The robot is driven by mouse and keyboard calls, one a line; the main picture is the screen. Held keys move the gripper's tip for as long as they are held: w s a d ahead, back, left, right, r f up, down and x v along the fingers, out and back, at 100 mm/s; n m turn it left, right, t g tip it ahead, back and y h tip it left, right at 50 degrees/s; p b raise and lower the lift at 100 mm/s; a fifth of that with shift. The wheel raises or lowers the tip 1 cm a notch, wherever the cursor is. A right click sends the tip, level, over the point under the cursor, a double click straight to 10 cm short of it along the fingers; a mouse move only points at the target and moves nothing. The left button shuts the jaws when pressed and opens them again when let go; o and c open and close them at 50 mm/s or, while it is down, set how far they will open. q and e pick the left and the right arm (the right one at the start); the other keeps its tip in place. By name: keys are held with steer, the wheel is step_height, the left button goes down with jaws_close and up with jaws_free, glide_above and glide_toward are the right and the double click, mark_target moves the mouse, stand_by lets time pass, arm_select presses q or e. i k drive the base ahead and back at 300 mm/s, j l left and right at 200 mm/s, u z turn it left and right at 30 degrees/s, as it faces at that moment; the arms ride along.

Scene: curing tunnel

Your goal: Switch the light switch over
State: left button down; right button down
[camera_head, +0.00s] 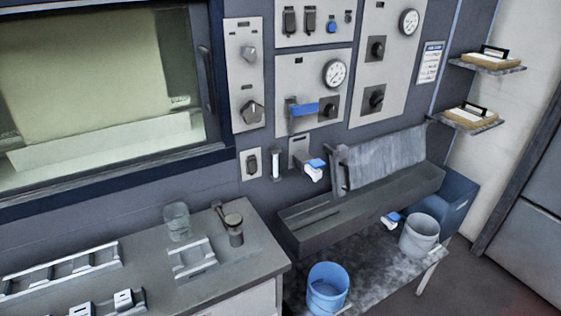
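A small pale plate with a dark rocker-like switch (252,164) is on the grey wall, just right of the window's lower corner. It looks like the light switch, but its position is too small to read. Two more dark switches, a left one (289,21) and a right one (309,20), sit on the upper panel beside a blue knob (331,27). I cannot tell for certain which one is the light switch. Neither of my grippers shows in the head view, and nothing of my arms covers the switches.
A counter (258,252) with a glass beaker (177,221) and metal racks stands below the window (90,85). A grey trough (360,204) juts out right of the switch plate. A blue bucket (327,288) and a grey bucket (419,236) stand on a low table.

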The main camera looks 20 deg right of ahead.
mark_target(251, 166)
steer(key=i+l, duration=0.1)
steer(key=l, duration=0.35)
steer(key=l+z, duration=0.15)
steer(key=l, duration=0.35)
steer(key=i+l, duration=0.15)
steer(key=l, duration=0.3)
steer(key=i+l+z, duration=0.1)
steer(key=l, duration=0.35)
